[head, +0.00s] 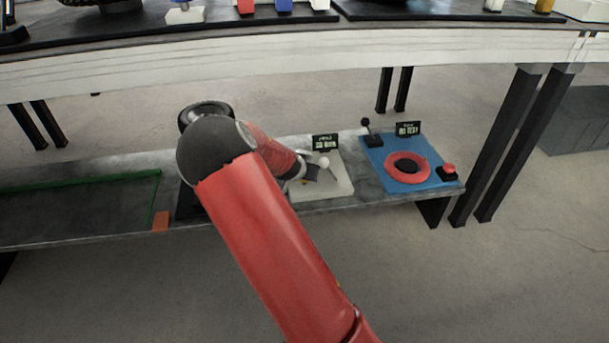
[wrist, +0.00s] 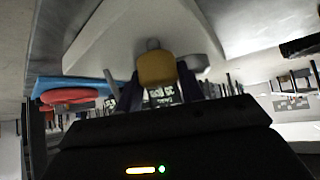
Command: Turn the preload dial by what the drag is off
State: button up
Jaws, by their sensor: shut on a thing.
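A pale panel (head: 335,190) lies on the low bench in the head view, with a small dark sign (head: 325,142) at its back edge. A small pale round part (head: 323,162) shows on it; whether this is part of the preload dial I cannot tell. My gripper (head: 311,174) is at this panel, partly hidden by my red arm. In the wrist view, a yellow knob (wrist: 157,68) sits between the dark fingers of my gripper (wrist: 159,82), which is shut on it. A pale surface (wrist: 135,35) lies behind the knob. The dial's setting and the sign's text are not readable.
Right of the panel, a blue board (head: 375,153) carries a red ring (head: 408,167), a black lever (head: 372,136), a red button (head: 449,169) and a dark sign (head: 408,128). A higher table (head: 300,55) overhangs behind.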

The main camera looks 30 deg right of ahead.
jog(key=shift+n+y, duration=0.3)
jog(key=shift+n, duration=0.2)
jog(key=o, duration=1)
jog(key=p+v, duration=0.1)
jog(key=v, duration=0.7)
jog(key=shift+s+f, duration=0.1)
jog(key=shift+f, duration=0.05)
